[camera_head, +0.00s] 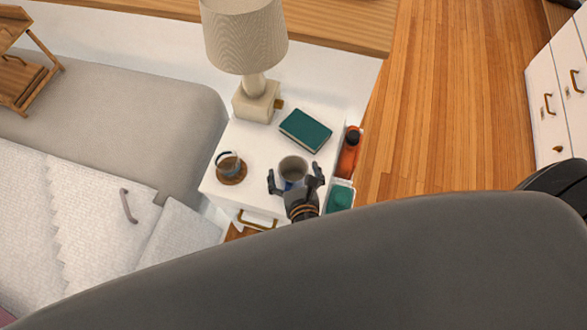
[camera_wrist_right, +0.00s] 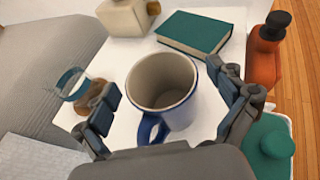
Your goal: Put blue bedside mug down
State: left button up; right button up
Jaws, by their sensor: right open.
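The blue mug (camera_head: 293,170) stands upright on the white bedside table (camera_head: 262,141). In the right wrist view the mug (camera_wrist_right: 162,86) shows a pale inside and a blue outside, with its handle turned toward my wrist. My right gripper (camera_head: 296,180) is open, with one finger on each side of the mug. In the right wrist view gaps show between the mug and the fingers of the gripper (camera_wrist_right: 170,108). My left gripper is not in view.
A glass cup (camera_head: 228,163) on a brown coaster, a teal book (camera_head: 305,131) and a lamp (camera_head: 245,40) share the tabletop. An orange bottle (camera_head: 349,155) and a teal-lidded container (camera_head: 340,197) are at its right side. A bed (camera_head: 90,190) lies left.

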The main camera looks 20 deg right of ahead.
jog(key=b+v, duration=0.1)
jog(key=v, duration=1.1)
jog(key=s+d+f+m+g, duration=0.1)
jog(key=s+f+m+g, duration=0.2)
jog(key=f, duration=0.6)
jog(key=s+d+f+m+g+y, duration=0.1)
jog(key=s+f+m+g, duration=0.1)
jog(key=f+m, duration=0.45)
jog(key=s+d+f+m+g, duration=0.1)
jog(key=s+f+m+g, duration=0.15)
jog(key=f, duration=0.75)
jog(key=s+d+f+m+g, duration=0.2)
jog(key=s+d+f+m, duration=0.3)
jog(key=m, duration=0.5)
jog(key=s+d+f+m+g, duration=0.3)
jog(key=s+d+f+m, duration=0.2)
jog(key=s+f+m, duration=0.3)
jog(key=shift+d+f+m+y, duration=0.4)
jog(key=shift+f+m, duration=0.5)
jog(key=shift+m, duration=0.2)
jog(key=shift+a, duration=0.1)
jog(key=shift+c, duration=0.5)
